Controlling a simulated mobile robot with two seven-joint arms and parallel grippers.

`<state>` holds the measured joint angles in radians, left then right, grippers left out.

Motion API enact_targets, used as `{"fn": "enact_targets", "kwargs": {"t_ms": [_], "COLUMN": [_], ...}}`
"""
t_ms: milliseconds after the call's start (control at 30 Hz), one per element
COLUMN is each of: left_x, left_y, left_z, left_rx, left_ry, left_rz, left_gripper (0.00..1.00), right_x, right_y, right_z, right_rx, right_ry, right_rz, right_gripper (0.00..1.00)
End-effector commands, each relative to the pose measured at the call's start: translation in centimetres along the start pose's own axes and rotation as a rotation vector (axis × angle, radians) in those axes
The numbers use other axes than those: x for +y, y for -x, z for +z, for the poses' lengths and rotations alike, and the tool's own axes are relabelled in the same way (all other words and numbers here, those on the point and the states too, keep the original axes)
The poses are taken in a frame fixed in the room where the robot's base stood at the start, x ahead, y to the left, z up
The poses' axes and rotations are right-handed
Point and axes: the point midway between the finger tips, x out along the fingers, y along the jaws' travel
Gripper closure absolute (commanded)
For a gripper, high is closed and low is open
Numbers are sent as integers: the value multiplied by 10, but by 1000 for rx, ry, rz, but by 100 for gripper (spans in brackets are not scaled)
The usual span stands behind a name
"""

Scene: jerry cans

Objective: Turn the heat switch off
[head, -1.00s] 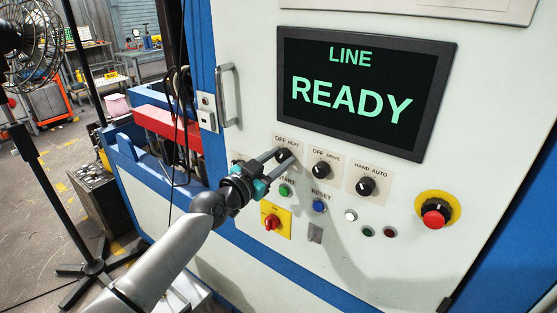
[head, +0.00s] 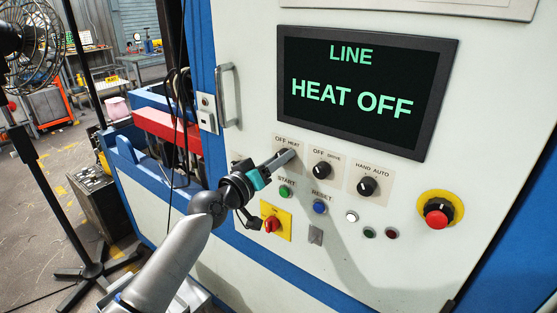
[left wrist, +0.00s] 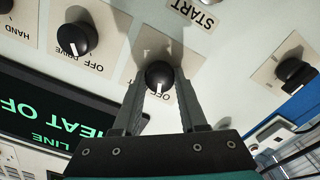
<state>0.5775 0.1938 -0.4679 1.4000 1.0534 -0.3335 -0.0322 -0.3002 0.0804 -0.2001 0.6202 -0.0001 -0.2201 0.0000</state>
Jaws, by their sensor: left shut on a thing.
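The heat switch is a round black knob with a white pointer line. In the left wrist view the knob (left wrist: 158,75) sits between my two fingertips, and its pointer line faces the partly hidden "OFF" label. In the head view my left gripper (head: 288,154) is shut on this knob, and the fingers hide it there. The "OFF HEAT" label plate (head: 287,140) shows above the fingers. The panel screen (head: 352,85) reads "LINE HEAT OFF" in green. My right gripper is not in view.
The drive knob (head: 321,170) and hand/auto knob (head: 367,187) are to the right. The green start button (head: 285,191), blue reset button (head: 320,207) and yellow-red switch (head: 272,225) are below. A red emergency stop (head: 437,218) is farther right. A door handle (head: 229,95) sticks out at upper left.

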Motion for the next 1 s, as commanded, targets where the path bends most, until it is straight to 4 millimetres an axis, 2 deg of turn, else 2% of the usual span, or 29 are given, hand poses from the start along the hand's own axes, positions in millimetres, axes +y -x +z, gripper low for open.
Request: {"fn": "enact_targets", "kwargs": {"t_ms": [333,867,900,1000], "left_x": [0,0,0,0], "left_y": [0,0,0,0], "left_z": [1,1,1,1], "left_rx": [-1,-1,-1,-1], "left_ry": [138,161,161,160], "left_rz": [0,0,0,0], "left_gripper": [100,100,55,44], "right_x": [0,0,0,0], "right_y": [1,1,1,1], "right_z": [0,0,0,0], "right_rx": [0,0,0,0], "right_ry": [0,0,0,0], "right_rz": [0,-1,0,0], "right_gripper": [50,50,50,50]}}
